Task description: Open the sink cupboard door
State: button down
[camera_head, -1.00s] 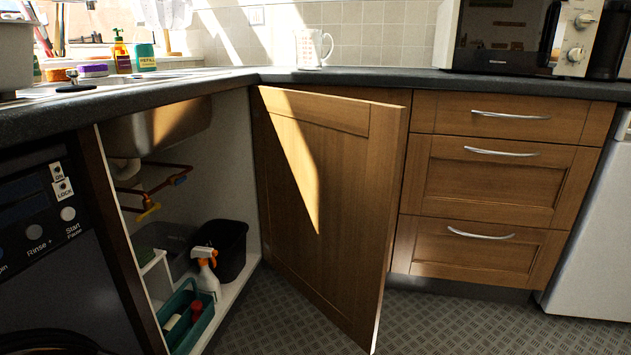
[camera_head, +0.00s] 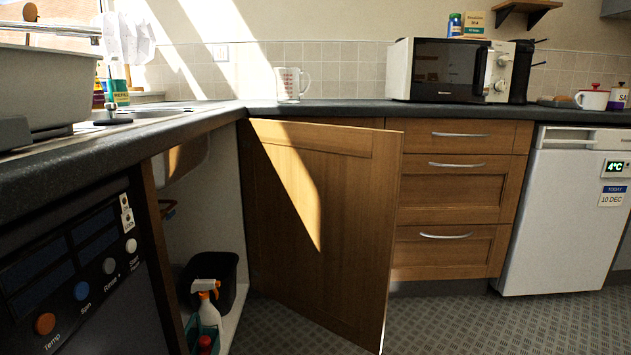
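The sink cupboard door (camera_head: 335,215) is a wooden panel standing wide open, swung out to the right over the floor. A patch of sunlight falls across its upper left. The open sink cupboard (camera_head: 212,215) shows to the left of the door. Inside are a black bin (camera_head: 228,280), a white spray bottle with an orange trigger (camera_head: 208,305) and part of a green caddy (camera_head: 193,335). The underside of the sink bowl (camera_head: 185,158) shows at the top. My gripper is not in view, and nothing is seen touching the door.
A washing machine (camera_head: 75,285) stands left of the cupboard. A drawer unit (camera_head: 455,205) and a white fridge (camera_head: 565,220) stand to the right. The dark worktop (camera_head: 340,110) holds a jug (camera_head: 290,85) and a microwave (camera_head: 445,70). The floor (camera_head: 450,325) before the drawers is clear.

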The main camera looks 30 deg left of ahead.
aim_at(321, 200)
jog(key=u, duration=0.55)
jog(key=i, duration=1)
